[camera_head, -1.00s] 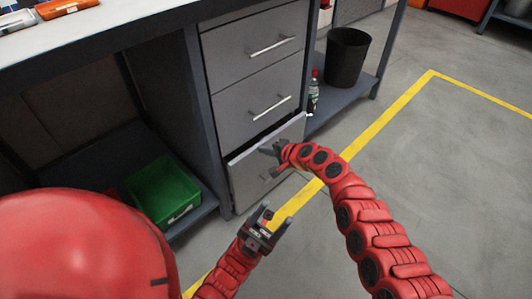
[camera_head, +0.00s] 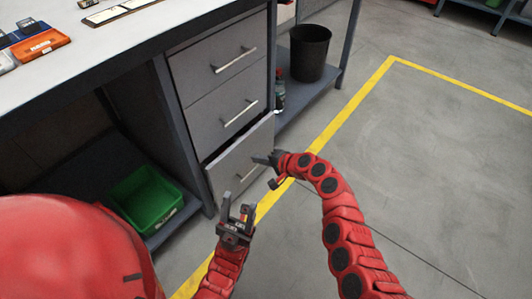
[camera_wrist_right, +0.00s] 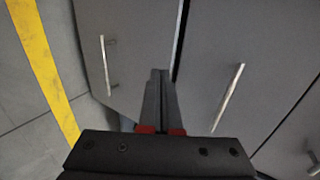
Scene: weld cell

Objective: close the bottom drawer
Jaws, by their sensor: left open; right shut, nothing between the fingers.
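The bottom drawer (camera_head: 228,168) is the lowest grey front in the cabinet under the workbench. It stands slightly out, with a narrow dark gap along its top edge. My right gripper (camera_head: 263,162) is shut and empty in front of the drawer's right part; contact cannot be told. In the right wrist view its closed fingers (camera_wrist_right: 158,90) point at the drawer fronts, between the bottom drawer's handle (camera_wrist_right: 105,66) and the middle drawer's handle (camera_wrist_right: 228,97). My left gripper (camera_head: 237,207) is open and empty, below and in front of the drawer.
The middle drawer (camera_head: 228,108) and top drawer (camera_head: 218,60) look closed. A green bin (camera_head: 146,198) sits on the low shelf at left. A black bucket (camera_head: 309,52) and a bottle (camera_head: 279,92) stand on the right shelf. The floor right of the yellow line (camera_head: 345,110) is clear.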

